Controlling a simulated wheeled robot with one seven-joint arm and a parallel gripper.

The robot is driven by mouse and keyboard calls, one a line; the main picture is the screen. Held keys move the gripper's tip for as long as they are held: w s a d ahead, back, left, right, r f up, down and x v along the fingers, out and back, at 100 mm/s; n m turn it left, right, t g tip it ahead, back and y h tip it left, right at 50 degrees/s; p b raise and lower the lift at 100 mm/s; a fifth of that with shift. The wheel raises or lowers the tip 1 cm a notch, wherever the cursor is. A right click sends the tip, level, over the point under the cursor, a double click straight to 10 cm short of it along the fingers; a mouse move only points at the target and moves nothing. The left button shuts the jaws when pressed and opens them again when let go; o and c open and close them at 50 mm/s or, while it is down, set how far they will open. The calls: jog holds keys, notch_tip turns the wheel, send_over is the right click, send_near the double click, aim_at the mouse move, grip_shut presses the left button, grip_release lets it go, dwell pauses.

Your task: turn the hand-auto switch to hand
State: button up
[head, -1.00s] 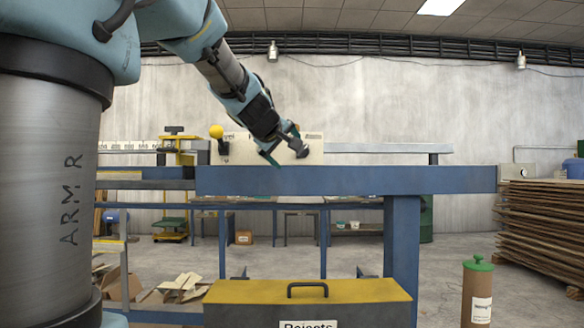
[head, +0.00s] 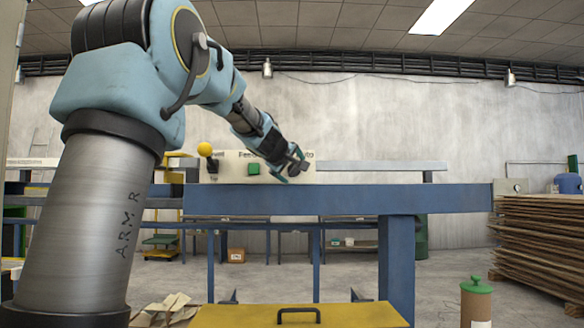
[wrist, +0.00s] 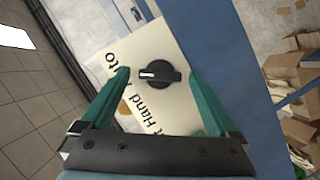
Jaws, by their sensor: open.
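The hand-auto switch is a black rotary knob (wrist: 167,75) with a white pointer mark, on a cream panel (wrist: 185,115) in the wrist view. The mark points left, toward the partly hidden word ending in "to"; the word "Hand" shows lower down. My gripper (wrist: 160,74) is open, with one green finger on each side of the knob and visible gaps to both. Depth between fingertips and knob is hard to judge. In the head view my gripper (head: 293,169) is at the right end of the cream panel (head: 231,168) and hides the switch.
A green button (head: 254,170) and a yellow-ball lever (head: 205,150) stand left of my gripper. A blue beam (head: 340,201) runs below the panel. A yellow-topped rejects box (head: 360,315) and a stack of boards (head: 540,245) are lower down and at right.

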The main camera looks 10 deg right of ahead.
jog(key=shift+f, duration=0.1)
jog(key=c, duration=1.4)
